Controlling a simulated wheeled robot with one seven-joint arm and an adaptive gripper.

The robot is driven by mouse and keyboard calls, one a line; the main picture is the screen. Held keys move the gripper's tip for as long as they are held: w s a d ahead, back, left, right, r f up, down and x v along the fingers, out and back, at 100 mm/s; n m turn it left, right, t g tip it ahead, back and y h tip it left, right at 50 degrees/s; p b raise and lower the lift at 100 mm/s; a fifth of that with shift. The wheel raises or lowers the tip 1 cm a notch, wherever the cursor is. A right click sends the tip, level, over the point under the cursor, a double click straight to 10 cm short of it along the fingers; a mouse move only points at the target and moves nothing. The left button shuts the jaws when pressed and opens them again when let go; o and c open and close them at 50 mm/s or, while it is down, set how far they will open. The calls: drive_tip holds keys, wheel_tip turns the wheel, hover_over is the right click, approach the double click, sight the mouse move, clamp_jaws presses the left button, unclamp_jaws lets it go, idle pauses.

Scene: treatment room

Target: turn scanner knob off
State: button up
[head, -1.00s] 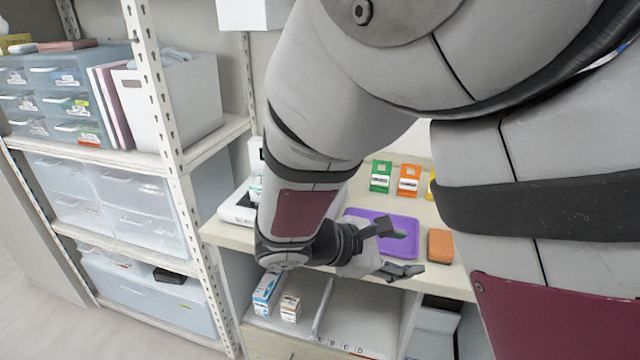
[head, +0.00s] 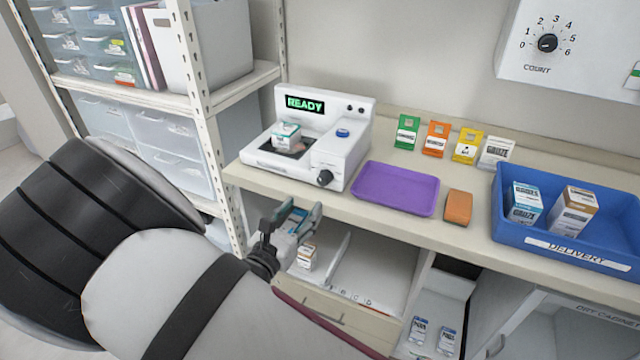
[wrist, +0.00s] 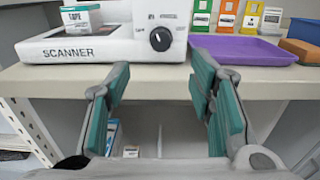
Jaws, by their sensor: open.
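The white scanner (head: 350,143) stands on the counter with its display lit "READY". Its black knob (head: 325,177) is on the front face at the lower right; in the wrist view the knob (wrist: 160,40) shows a white pointer mark. A small box labelled TAPE (head: 286,135) sits on the scanner bed. My gripper (head: 290,218) is open and empty, in front of the counter edge and below the knob. In the wrist view my gripper (wrist: 160,95) has its two fingers spread, with the knob beyond and above the gap, not touched.
A purple tray (head: 396,190) and an orange block (head: 458,206) lie right of the scanner. A blue delivery bin (head: 565,245) holds boxes. A wall box with a dial (head: 547,43) hangs above. A shelf rack post (head: 205,120) stands left.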

sight(322, 183)
drive_tip(key=x, duration=1)
drive_tip(key=shift+w+d, duration=0.1)
drive_tip(key=shift+w, duration=0.05)
drive_tip(key=c, duration=1.2)
